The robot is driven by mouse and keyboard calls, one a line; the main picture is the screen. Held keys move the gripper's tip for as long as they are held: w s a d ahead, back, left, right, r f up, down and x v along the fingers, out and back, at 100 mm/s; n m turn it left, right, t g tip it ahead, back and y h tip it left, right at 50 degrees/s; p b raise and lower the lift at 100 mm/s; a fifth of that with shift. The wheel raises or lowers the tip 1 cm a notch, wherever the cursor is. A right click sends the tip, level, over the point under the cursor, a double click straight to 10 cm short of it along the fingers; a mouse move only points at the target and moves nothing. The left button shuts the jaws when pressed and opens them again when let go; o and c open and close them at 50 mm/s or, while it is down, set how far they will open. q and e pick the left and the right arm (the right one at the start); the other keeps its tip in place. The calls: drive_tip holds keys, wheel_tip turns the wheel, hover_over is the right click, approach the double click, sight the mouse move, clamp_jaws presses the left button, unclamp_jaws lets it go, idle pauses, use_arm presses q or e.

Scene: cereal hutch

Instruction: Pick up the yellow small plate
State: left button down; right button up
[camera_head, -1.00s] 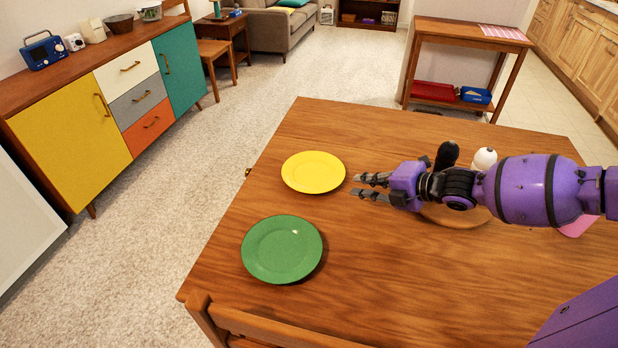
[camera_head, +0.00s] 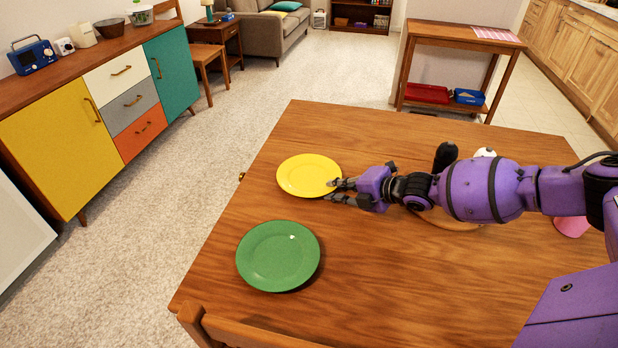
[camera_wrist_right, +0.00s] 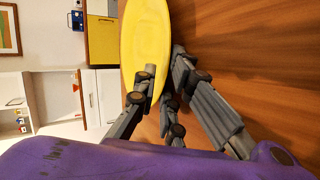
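The yellow small plate (camera_head: 308,175) lies flat on the wooden table (camera_head: 400,290), near its left edge. My right gripper (camera_head: 332,190) is at the plate's right rim, with its fingers spread. In the right wrist view the near part of the yellow plate (camera_wrist_right: 146,35) reaches the fingers. One finger overlaps its rim and the other shows over bare wood, so the rim appears to lie between them. I cannot tell whether the fingers touch it. My left gripper is not in view.
A green plate (camera_head: 278,256) lies nearer on the same table. A black object (camera_head: 445,155), a white object (camera_head: 485,152) and a round wooden board (camera_head: 448,219) are behind or beside my right arm. A pink item (camera_head: 571,227) is at right. A chair back (camera_head: 260,330) borders the front.

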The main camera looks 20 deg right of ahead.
clamp_jaws()
drive_tip(key=shift+r, duration=0.1)
